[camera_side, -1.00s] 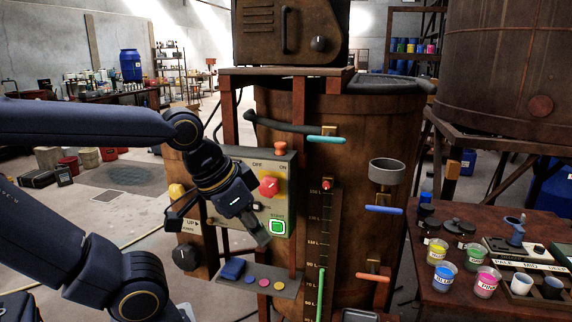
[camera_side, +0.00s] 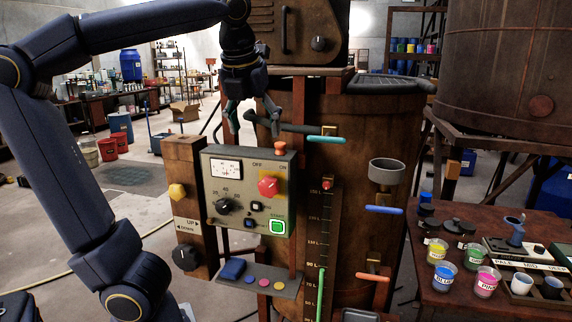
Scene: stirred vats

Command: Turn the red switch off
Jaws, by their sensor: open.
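The red switch (camera_side: 268,186) is a rotary knob on a yellow plate, at the upper right of the grey control panel (camera_side: 212,217). The labels OFF and ON stand above it, OFF to the left and ON to the right. Its pointer direction is too small to tell for sure. My gripper (camera_side: 254,131) is open and empty, pointing down above the panel's top edge. It is apart from the red switch, up and slightly left of it. Nothing hides the switch.
The panel also carries a gauge (camera_side: 227,169), a black dial (camera_side: 223,206) and a green START button (camera_side: 278,227). An orange-red button (camera_side: 280,148) tops the panel. A teal-handled valve (camera_side: 326,139) is to the right. A small shelf (camera_side: 262,283) juts out below.

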